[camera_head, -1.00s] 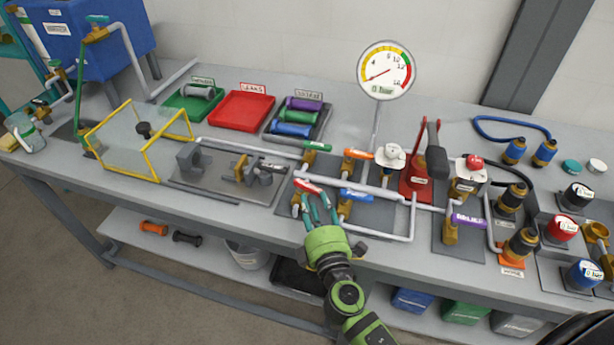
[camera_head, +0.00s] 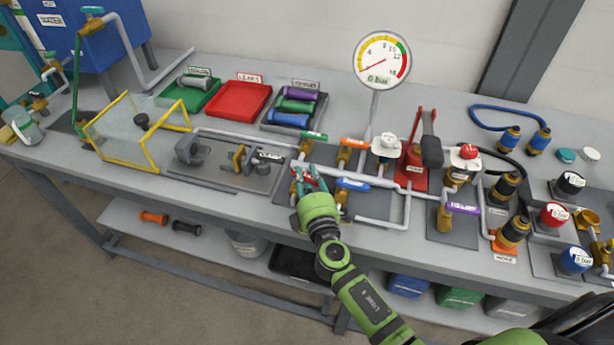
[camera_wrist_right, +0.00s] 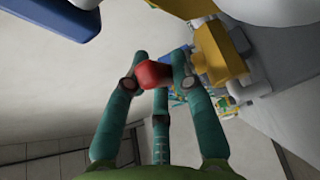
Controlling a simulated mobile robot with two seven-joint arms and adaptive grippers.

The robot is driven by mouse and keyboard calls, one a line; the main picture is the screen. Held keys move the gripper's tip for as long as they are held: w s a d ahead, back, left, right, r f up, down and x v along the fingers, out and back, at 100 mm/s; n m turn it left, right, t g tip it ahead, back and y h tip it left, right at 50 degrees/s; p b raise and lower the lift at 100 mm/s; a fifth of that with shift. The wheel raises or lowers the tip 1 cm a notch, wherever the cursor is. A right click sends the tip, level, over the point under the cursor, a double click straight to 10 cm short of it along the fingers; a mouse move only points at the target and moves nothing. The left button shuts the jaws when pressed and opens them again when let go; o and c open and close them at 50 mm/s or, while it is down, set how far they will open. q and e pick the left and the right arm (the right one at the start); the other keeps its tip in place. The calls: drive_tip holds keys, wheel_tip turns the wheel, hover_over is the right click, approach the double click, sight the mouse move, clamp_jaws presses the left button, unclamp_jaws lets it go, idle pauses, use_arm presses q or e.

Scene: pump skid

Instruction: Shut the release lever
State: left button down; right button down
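The red-handled valve lever (camera_head: 313,184) sits at the front left of the pipework, on a brass valve, and is largely hidden by my right gripper (camera_head: 308,178). Its label cannot be read now, so I cannot confirm that it is the release lever. In the right wrist view, the red handle (camera_wrist_right: 153,73) lies between the teal fingers of my right gripper (camera_wrist_right: 160,68), which appear closed against its sides. A brass valve body (camera_wrist_right: 218,55) is just right of the fingers. My left gripper is not in view.
A blue lever (camera_head: 352,184) is close on the right, with orange (camera_head: 353,143) and green (camera_head: 314,136) levers behind. A red stand with a black handle (camera_head: 431,150) rises further right. The gauge (camera_head: 382,60) shows about 0 bar. A flat plate with clamps (camera_head: 215,175) lies left.

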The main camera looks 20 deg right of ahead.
drive_tip(key=shift+w+d+n+y, duration=0.1)
drive_tip(key=shift+d+n+y, duration=0.1)
drive_tip(key=shift+n+y, duration=0.65)
drive_tip(key=shift+w+d+n+y, duration=0.1)
drive_tip(key=shift+n+y, duration=0.35)
drive_tip(key=shift+y, duration=0.5)
drive_tip(key=shift+w+d+n+y, duration=0.1)
drive_tip(key=shift+n+y, duration=0.3)
drive_tip(key=shift+y, duration=0.5)
drive_tip(key=shift+a, duration=0.1)
drive_tip(key=c, duration=1.3)
unclamp_jaws()
drive_tip(key=v, duration=1.2)
drive_tip(key=shift+s+r, duration=0.1)
drive_tip(key=shift+r, duration=0.1)
drive_tip(key=shift+f, duration=0.1)
